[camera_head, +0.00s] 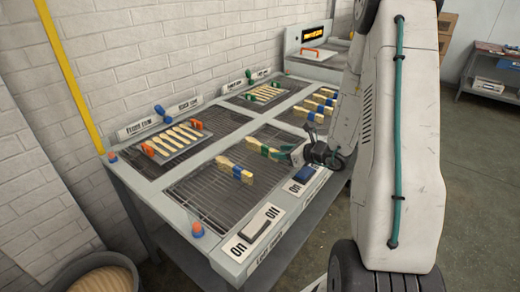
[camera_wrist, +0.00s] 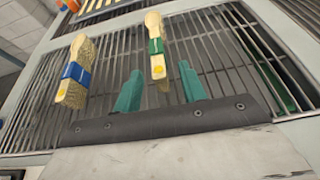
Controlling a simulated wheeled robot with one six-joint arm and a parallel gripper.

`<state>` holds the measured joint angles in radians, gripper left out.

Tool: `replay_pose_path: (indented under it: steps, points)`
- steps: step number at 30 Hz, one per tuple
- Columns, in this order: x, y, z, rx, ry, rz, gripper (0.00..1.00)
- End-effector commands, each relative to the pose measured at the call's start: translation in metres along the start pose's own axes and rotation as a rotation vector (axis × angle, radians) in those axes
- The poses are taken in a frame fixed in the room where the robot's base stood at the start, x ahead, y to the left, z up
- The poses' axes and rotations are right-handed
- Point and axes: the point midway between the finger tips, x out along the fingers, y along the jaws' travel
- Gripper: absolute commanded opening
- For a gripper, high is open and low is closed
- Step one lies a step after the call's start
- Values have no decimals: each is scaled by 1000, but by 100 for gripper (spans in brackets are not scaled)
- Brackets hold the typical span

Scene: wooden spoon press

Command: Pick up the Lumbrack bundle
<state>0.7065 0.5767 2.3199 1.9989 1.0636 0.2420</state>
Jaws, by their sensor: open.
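Two bundles of wooden spoons lie on the front grate (camera_head: 200,190). One has a blue band; this blue-banded bundle (camera_head: 235,170) is at the left in the wrist view (camera_wrist: 74,75). The other has a green band; this green-banded bundle (camera_head: 257,148) is near the middle of the wrist view (camera_wrist: 156,45). No readable label shows which is the Lumbrack bundle. My gripper (camera_head: 282,153) is open with green fingers and sits just right of the green-banded bundle. In the wrist view my gripper (camera_wrist: 160,88) has that bundle's near end ahead of and between its fingertips, with nothing held.
More banded bundles (camera_head: 318,104) lie on the back right grate. Loose spoons lie in an orange-ended rack (camera_head: 180,138) and a green-ended rack (camera_head: 262,93). An On/Off rocker switch (camera_head: 262,222) and a blue switch (camera_head: 302,176) are on the front rim.

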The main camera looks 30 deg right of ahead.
Motion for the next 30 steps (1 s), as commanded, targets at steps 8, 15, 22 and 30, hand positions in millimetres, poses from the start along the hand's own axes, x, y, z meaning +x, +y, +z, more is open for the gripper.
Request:
replay_pose_path:
  steps: [8, 15, 22, 30]
  points:
    - [39, 2, 0, -1, 0, 3, 41]
    - [42, 2, 0, -2, 0, 2, 41]
    - [42, 2, 0, -2, 0, 2, 0]
    - [42, 2, 1, -2, -1, 2, 0]
